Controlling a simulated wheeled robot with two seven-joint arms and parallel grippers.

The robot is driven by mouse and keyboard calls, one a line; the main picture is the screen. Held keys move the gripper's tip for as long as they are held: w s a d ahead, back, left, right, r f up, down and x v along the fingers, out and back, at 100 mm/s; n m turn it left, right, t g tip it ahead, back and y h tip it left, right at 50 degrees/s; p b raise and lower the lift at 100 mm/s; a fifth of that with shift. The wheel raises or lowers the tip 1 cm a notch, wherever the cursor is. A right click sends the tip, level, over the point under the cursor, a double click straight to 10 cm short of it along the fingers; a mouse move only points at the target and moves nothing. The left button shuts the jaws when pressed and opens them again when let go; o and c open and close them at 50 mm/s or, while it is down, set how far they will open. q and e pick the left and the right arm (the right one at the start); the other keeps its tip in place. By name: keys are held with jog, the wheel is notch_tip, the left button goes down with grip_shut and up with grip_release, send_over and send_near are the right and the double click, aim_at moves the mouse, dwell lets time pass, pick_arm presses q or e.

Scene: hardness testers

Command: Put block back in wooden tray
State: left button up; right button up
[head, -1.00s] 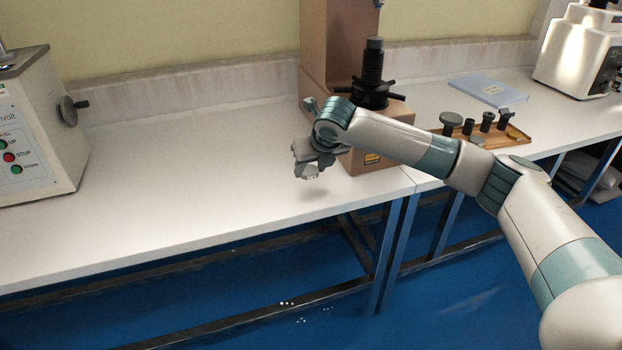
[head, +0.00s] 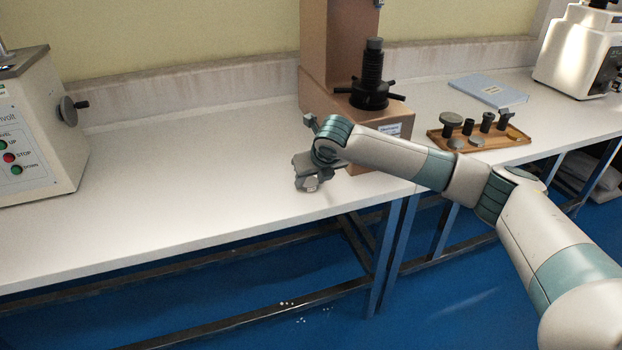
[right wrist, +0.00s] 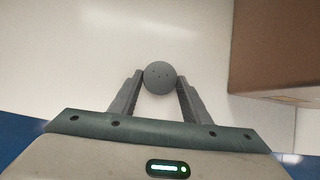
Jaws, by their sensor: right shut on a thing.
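My right gripper (head: 305,172) is over the white bench, left of the brown tester's base. In the right wrist view its two fingers (right wrist: 160,92) are shut on a round grey block (right wrist: 160,75) with small dots on its top. The block shows as a small light-grey piece (head: 310,184) under the gripper in the head view, low over the bench near its front edge; I cannot tell whether it touches the surface. The wooden tray (head: 504,143) is on the right bench and holds several dark posts and grey discs. My left gripper is out of view.
The brown hardness tester (head: 328,60) with a black screw and handles (head: 371,90) stands close behind my right arm. A blue-grey book (head: 487,90) lies behind the tray. White machines stand at far left (head: 40,130) and far right (head: 580,50). The left bench is mostly clear.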

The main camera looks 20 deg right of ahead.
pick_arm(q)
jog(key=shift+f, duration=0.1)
pick_arm(e)
jog(key=o, duration=1.4)
jog(key=shift+f, duration=0.1)
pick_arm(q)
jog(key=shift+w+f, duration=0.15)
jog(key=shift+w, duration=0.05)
pick_arm(e)
jog(key=shift+s+r, duration=0.1)
jog(key=shift+r, duration=0.25)
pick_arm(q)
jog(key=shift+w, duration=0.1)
pick_arm(e)
jog(key=v, duration=1.1)
jog(key=shift+s+r, duration=0.15)
jog(key=shift+r, duration=0.1)
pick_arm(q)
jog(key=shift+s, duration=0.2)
